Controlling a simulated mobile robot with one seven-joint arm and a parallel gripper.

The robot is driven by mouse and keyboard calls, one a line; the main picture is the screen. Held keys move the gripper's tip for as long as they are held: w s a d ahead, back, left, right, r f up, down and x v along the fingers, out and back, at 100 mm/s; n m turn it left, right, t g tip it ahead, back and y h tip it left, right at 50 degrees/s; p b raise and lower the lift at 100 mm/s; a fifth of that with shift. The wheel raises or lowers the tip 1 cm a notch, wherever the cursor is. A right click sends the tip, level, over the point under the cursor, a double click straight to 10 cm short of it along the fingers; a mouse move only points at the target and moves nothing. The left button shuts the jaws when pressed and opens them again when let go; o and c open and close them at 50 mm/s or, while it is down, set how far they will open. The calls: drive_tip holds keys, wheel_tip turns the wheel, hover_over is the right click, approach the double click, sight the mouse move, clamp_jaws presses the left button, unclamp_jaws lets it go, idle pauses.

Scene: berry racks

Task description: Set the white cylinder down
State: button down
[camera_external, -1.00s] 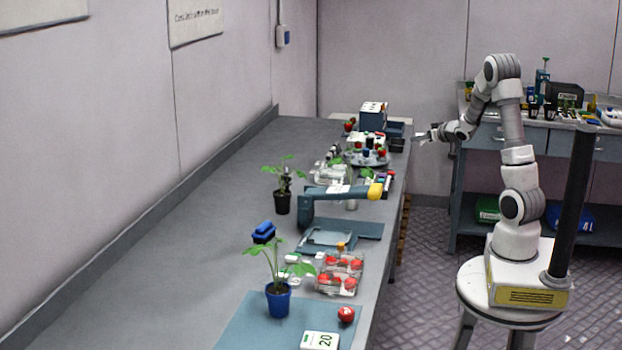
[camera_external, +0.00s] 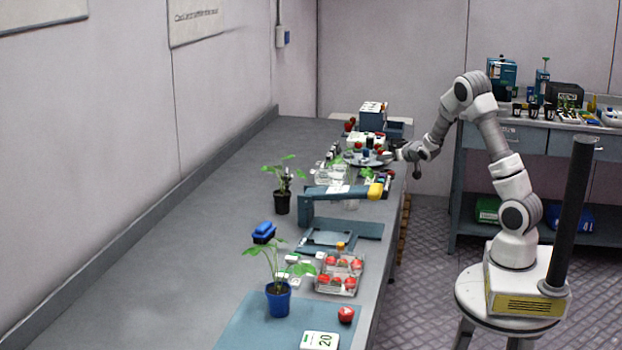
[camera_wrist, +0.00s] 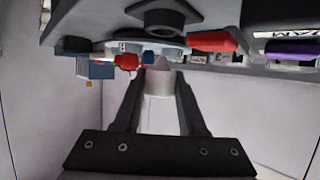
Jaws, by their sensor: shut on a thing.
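In the wrist view the white cylinder (camera_wrist: 159,82) is between the two dark fingers of my gripper (camera_wrist: 160,76), which is shut on it. The cylinder's near part is pale and partly merges with the bright background. In the external view my gripper (camera_external: 394,153) is at the right edge of the long bench, beside the round grey tray (camera_external: 356,162). The cylinder is too small to make out there. I cannot tell whether it touches a surface.
The wrist view shows a dark round holder (camera_wrist: 165,18), a red tube (camera_wrist: 212,41), a purple tube (camera_wrist: 290,48) and a red berry (camera_wrist: 127,62) near the gripper. The grey bench (camera_external: 190,240) has a blue arm-shaped device (camera_external: 335,191) and potted plants. Its left side is mostly clear.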

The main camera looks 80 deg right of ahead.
wheel_tip(320, 180, down, 4)
drive_tip(key=shift+r+b, duration=0.25)
drive_tip(key=shift+b, duration=0.3)
drive_tip(key=shift+r, duration=0.1)
drive_tip(key=shift+c, duration=2.3)
unclamp_jaws()
drive_tip(key=p+v, duration=0.1)
drive_tip(key=v, duration=1.6)
drive_tip(key=shift+p, duration=0.3)
drive_tip(key=shift+o, duration=0.4)
drive_tip(key=shift+s+a, duration=0.1)
drive_tip(key=shift+a, duration=0.1)
